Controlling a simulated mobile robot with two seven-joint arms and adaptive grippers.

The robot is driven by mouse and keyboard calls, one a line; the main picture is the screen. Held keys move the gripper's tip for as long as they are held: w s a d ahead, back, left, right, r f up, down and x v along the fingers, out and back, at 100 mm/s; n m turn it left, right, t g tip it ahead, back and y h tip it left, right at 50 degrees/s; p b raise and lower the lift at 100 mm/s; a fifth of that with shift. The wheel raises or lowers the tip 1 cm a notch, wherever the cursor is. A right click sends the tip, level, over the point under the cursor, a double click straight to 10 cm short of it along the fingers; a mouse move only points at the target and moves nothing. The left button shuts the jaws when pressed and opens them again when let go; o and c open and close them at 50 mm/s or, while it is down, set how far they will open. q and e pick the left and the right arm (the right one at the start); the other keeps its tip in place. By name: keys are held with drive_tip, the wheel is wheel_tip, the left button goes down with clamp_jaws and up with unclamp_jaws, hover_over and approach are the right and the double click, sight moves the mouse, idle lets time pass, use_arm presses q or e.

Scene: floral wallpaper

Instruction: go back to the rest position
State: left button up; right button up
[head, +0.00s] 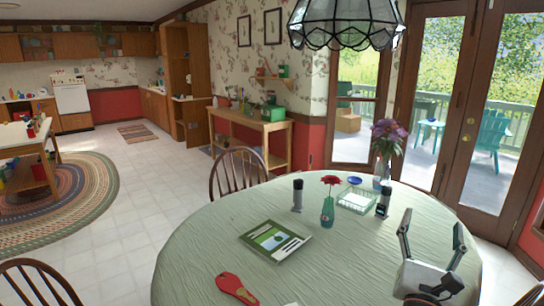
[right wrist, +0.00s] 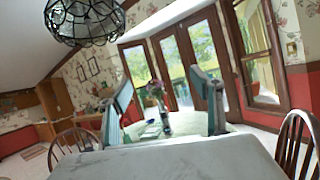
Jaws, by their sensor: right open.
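My right gripper (head: 432,237) is at the lower right of the head view, over the right part of the round table (head: 190,262). Its two fingers point up and stand wide apart, with nothing between them. In the right wrist view its fingers (right wrist: 165,105) also stand apart, and the table with the flower vase shows beyond them. My left gripper is in neither view.
On the pale green tablecloth are a framed picture (head: 275,243), a red object (head: 237,288), a dark shaker (head: 297,195), a green vase (head: 328,210), a basket (head: 356,199) and a flower vase (head: 382,175). Wooden chairs (head: 237,172) stand around. A glass lamp (head: 345,22) hangs above.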

drive_tip(key=s+a+n+t+y, duration=0.4)
drive_tip(key=a+n+y, duration=0.95)
drive_tip(key=n, duration=0.95)
drive_tip(key=s+a+f+n+g+y, duration=0.1)
drive_tip(key=a+f+n+g+y, duration=0.3)
drive_tip(key=n, duration=0.6)
drive_tip(key=s+d+f+n+g+h, duration=0.1)
drive_tip(key=s+f+n+g, duration=0.2)
drive_tip(key=f, duration=0.4)
drive_tip(key=s+d+f+n+g+h, duration=0.1)
drive_tip(key=s+d+f+n+g, duration=0.1)
drive_tip(key=f+n, duration=0.4)
drive_tip(key=s+d+f+n+g+h, duration=0.1)
drive_tip(key=s+f+n+g+h, duration=0.15)
drive_tip(key=f, duration=0.45)
drive_tip(key=s+d+f+n+g+h, duration=0.2)
drive_tip(key=s+d+f+n+h, duration=0.1)
drive_tip(key=s+d, duration=0.4)
drive_tip(key=s+d+f+n+g+h, duration=0.3)
drive_tip(key=s+d+f+h, duration=0.1)
drive_tip(key=d, duration=0.5)
drive_tip(key=a+f+m+t+y, duration=0.3)
drive_tip(key=a+f+y, duration=0.4)
drive_tip(key=a+f, duration=0.8)
drive_tip(key=shift+w+f, duration=0.45)
drive_tip(key=shift+f, duration=0.1)
